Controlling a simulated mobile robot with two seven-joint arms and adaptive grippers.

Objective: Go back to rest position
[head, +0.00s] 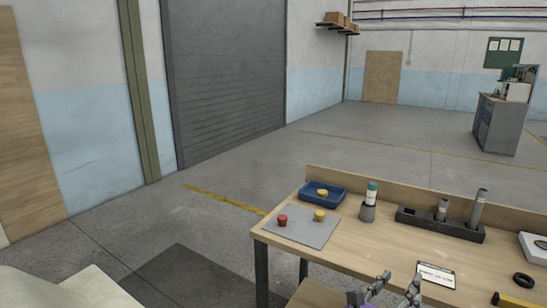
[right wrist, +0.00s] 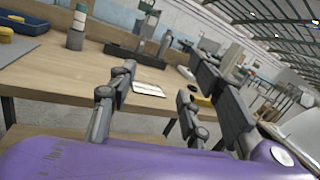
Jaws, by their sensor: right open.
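My right gripper (head: 400,284) shows at the bottom of the head view, at the front edge of the wooden table (head: 350,249). Its jaws are open, with nothing visible between them. In the right wrist view the spread grey fingers of the right gripper (right wrist: 158,95) stand beyond my purple wrist body, with the table (right wrist: 62,85) behind them. My left gripper is not in view.
On the table are a blue tray (head: 312,194), a grey mat (head: 284,233) with red and yellow pieces, a bottle in a holder (head: 368,213), a black rack (head: 420,222), a label card (head: 436,275) and a black ring (head: 523,280). A pale shell-like shape (head: 60,288) is at lower left.

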